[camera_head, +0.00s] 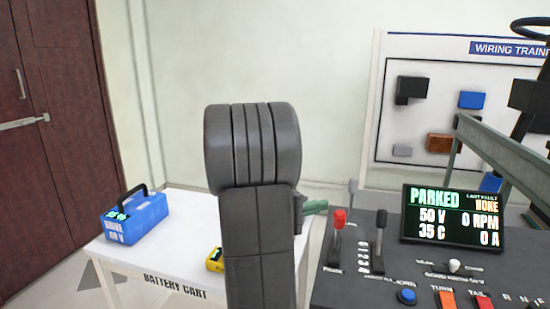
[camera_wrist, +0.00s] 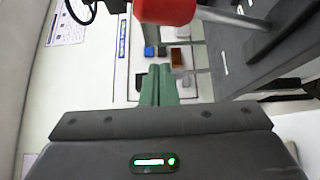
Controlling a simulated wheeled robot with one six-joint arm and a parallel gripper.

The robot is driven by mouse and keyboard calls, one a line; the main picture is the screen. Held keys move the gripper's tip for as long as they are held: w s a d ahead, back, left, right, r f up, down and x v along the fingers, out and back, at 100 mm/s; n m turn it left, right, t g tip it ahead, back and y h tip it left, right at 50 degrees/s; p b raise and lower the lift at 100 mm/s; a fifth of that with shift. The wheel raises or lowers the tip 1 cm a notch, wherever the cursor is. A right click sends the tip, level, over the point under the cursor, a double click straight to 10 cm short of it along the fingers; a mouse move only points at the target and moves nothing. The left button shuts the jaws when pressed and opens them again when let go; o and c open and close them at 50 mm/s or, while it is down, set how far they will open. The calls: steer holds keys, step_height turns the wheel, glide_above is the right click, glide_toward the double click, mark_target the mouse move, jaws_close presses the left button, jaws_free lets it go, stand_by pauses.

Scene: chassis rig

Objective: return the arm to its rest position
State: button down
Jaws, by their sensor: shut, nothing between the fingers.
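My arm (camera_head: 262,200) stands upright in the middle of the head view and hides part of the cart behind it. My gripper (camera_wrist: 157,70) shows in the wrist view as two green fingers pressed together, with nothing between them. In the head view a bit of green (camera_head: 316,207) shows just right of my arm, to the left of the red-knobbed lever (camera_head: 338,218). The red knob (camera_wrist: 165,10) looms large at the top of the wrist view, beyond the fingertips, with a gap between in the picture.
A dark console (camera_head: 360,285) with levers, buttons and a screen (camera_head: 453,218) reading PARKED fills the right. A white battery cart (camera_head: 180,262) at left holds a blue battery (camera_head: 134,218) and a yellow item (camera_head: 214,260). A wiring board (camera_head: 440,110) hangs behind.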

steer(key=shift+n+g+y, duration=0.4)
steer(key=shift+n+y, duration=0.2)
steer(key=shift+n, duration=0.1)
steer(key=w+d+p, duration=0.1)
steer(key=p, duration=0.2)
steer(key=w+d+p, duration=0.1)
steer(key=d+p, duration=0.1)
steer(key=p, duration=0.2)
steer(key=shift+w+d+f, duration=0.2)
steer(key=shift+w+d, duration=0.05)
steer(key=shift+w, duration=0.15)
steer(key=shift+s+f+b, duration=0.15)
steer(key=shift+b, duration=0.6)
